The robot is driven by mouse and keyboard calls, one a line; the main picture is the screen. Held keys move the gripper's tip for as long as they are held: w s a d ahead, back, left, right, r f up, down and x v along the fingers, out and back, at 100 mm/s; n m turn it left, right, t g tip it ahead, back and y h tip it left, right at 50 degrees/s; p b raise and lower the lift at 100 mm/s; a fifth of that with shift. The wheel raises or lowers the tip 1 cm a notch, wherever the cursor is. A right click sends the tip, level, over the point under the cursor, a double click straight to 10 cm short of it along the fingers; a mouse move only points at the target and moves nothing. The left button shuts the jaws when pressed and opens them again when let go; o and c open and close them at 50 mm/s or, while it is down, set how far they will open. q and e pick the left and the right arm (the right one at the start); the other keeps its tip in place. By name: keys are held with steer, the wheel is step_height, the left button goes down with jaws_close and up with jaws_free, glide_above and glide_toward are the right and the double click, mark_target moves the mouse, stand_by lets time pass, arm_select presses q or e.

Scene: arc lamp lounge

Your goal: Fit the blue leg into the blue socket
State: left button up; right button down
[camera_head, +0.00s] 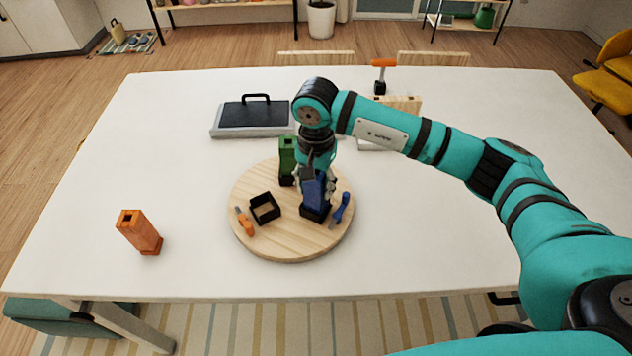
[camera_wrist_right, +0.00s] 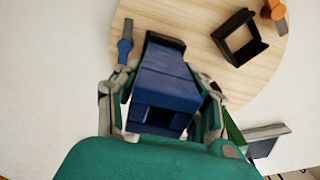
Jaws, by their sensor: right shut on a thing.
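The blue leg (camera_head: 313,187) is upright over the round wooden board, with a hollow top end that shows in the wrist view (camera_wrist_right: 165,90). My right gripper (camera_head: 316,172) is shut on the leg from above, fingers on both sides. The leg's lower end is at the dark socket (camera_head: 315,213), whose black rim shows beyond the leg in the wrist view (camera_wrist_right: 166,40). The leg's end looks inside the rim, but I cannot tell whether it is fully seated. My left gripper is not in view.
The round board (camera_head: 285,245) also bears an empty black socket (camera_head: 264,208), a green leg (camera_head: 287,160), a blue-handled tool (camera_head: 342,207) and an orange-handled tool (camera_head: 245,224). An orange leg (camera_head: 139,232) stands on the white table at left. A grey case (camera_head: 252,117) lies behind.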

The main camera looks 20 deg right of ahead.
steer(key=shift+f, duration=0.65)
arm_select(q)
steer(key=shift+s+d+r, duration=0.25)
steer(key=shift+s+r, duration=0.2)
arm_select(e)
steer(key=shift+f, duration=0.1)
steer(key=shift+f, duration=0.15)
steer(key=c, duration=0.7)
jaws_free()
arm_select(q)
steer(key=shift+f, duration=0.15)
arm_select(e)
steer(key=shift+r+p, duration=0.3)
step_height(320, 180, up, 11)
steer(key=b, duration=0.5)
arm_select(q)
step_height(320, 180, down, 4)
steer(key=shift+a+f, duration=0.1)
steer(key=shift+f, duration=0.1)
arm_select(e)
steer(key=shift+r, duration=0.4)
